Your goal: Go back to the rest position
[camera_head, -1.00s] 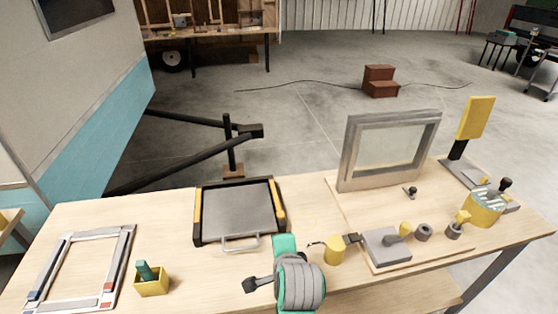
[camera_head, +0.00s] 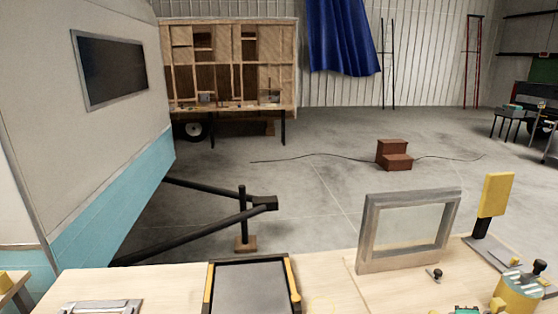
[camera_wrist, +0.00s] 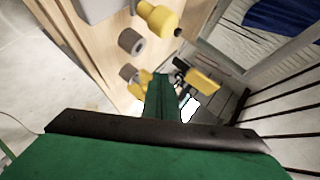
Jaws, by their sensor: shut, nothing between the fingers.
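My gripper (camera_wrist: 163,82) shows in the wrist view as green fingers beyond a dark bar. It is shut and empty, pointing over the bench with loose parts below and past it. In the head view only a small teal piece, seemingly of my arm, shows at the bottom edge towards the right; the gripper itself cannot be made out there. The workbench (camera_head: 170,284) runs along the bottom of the head view, its near part out of frame.
On the bench are a framed window (camera_head: 367,235), a black tray with yellow sides (camera_head: 250,285), a pale frame (camera_head: 100,306), a yellow paddle on a stand (camera_head: 494,195) and a yellow cylinder (camera_head: 515,293). A brown step (camera_head: 394,154) stands on open floor beyond.

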